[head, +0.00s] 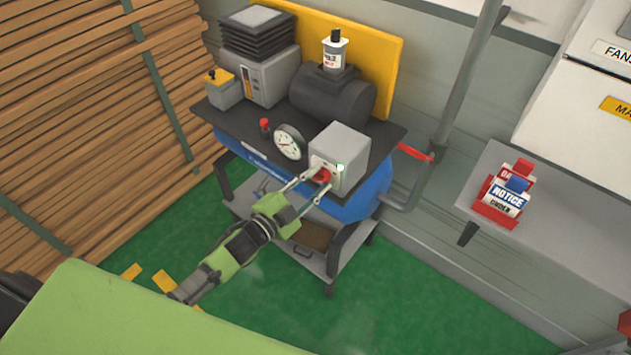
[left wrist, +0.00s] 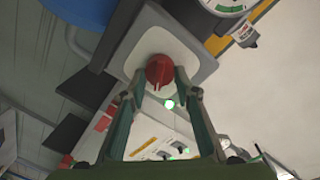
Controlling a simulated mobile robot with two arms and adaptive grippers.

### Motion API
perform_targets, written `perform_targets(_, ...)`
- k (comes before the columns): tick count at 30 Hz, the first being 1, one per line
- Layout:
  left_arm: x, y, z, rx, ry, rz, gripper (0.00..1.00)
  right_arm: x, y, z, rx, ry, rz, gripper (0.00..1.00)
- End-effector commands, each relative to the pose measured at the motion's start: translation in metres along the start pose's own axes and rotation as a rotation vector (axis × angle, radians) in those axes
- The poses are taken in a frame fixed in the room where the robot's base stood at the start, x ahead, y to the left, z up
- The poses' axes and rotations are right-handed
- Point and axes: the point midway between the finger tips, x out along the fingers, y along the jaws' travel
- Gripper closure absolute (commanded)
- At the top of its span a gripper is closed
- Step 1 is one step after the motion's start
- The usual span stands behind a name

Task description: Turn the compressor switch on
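The compressor (head: 370,195) is a blue tank under a dark top on a grey cart. A grey switch box (head: 342,150) sits on its front right corner, with a red switch knob (head: 323,175) on a pale front plate. My left gripper (head: 321,179) reaches up to this plate. In the left wrist view, its two fingers (left wrist: 161,74) close in on either side of the red knob (left wrist: 159,66) and appear to touch it. My right gripper is not in view.
A round gauge (head: 289,142) stands left of the switch box. A red-handled pipe (head: 415,153) is to the right. Stacked planks (head: 90,120) stand at the left. A grey bench (head: 560,210) with a notice holder (head: 505,193) is at the right. Green floor is open in front.

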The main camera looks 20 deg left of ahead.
Motion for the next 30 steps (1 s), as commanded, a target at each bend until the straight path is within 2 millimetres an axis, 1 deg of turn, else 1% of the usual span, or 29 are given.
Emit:
perform_targets(1, 0.0, -0.001, 0.0, 0.002, 0.001, -0.001, 0.59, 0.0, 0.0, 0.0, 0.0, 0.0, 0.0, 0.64)
perform_targets(2, 0.0, -0.001, 0.0, 0.002, 0.001, -0.001, 0.55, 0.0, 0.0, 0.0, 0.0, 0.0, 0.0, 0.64)
perform_targets(11, 0.0, 0.0, 0.0, 0.0, 0.0, 0.0, 0.55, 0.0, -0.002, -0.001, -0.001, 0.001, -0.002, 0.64)
perform_targets(14, -0.004, 0.0, 0.001, 0.0, 0.0, 0.001, 0.55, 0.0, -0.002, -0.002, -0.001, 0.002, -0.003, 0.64)
perform_targets(17, -0.016, 0.001, 0.001, 0.0, -0.001, 0.002, 0.55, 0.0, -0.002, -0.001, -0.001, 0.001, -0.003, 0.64)
perform_targets(20, -0.035, 0.001, 0.001, 0.0, -0.001, 0.003, 0.55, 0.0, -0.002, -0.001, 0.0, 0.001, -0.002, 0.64)
perform_targets(24, -0.066, 0.002, 0.001, 0.0, -0.002, 0.004, 0.55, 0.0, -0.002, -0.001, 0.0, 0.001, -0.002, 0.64)
perform_targets(30, -0.101, 0.001, 0.001, -0.001, -0.001, 0.002, 0.55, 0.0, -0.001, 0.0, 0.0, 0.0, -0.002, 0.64)
